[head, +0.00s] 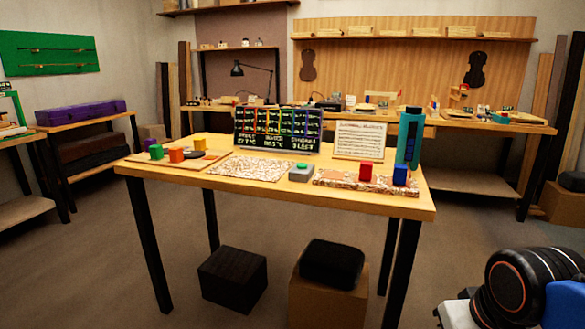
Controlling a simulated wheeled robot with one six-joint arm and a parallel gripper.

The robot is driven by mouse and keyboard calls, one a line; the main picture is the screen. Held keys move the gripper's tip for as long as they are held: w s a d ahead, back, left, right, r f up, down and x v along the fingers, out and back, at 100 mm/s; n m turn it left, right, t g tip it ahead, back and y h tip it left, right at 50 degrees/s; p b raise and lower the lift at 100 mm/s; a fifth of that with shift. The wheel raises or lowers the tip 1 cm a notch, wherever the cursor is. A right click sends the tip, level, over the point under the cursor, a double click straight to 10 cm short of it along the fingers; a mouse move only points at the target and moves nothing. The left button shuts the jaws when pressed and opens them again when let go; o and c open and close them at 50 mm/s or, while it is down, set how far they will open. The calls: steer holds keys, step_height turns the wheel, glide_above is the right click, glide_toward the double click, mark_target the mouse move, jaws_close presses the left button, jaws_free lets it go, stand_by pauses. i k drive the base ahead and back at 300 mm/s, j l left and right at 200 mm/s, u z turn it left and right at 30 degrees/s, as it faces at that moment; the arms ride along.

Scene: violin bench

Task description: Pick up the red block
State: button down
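The red block (365,172) sits upright on a speckled strip (336,182) near the right front of the wooden table. A blue block (400,175) stands a short way to its right on the same strip. Part of my arm shows at the bottom right corner, well apart from the table. My gripper is not in view.
A teal cylinder (408,137) stands close behind the blue block. A grey box with a green button (301,171) is left of the strip. Orange (176,155) and green (156,152) blocks sit on a left board. Two dark boxes (232,277) (332,263) are under the table.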

mark_target(367, 167)
steer(key=i+j, duration=0.2)
steer(key=j, duration=0.2)
steer(key=i+j, duration=0.25)
steer(key=j, duration=0.15)
steer(key=i+j, duration=0.2)
steer(key=j, duration=0.2)
steer(key=i+j, duration=0.25)
steer(key=j, duration=0.15)
steer(key=i+j+z, duration=0.1)
steer(key=j, duration=0.25)
steer(key=i+j, duration=0.35)
steer(key=j, duration=0.1)
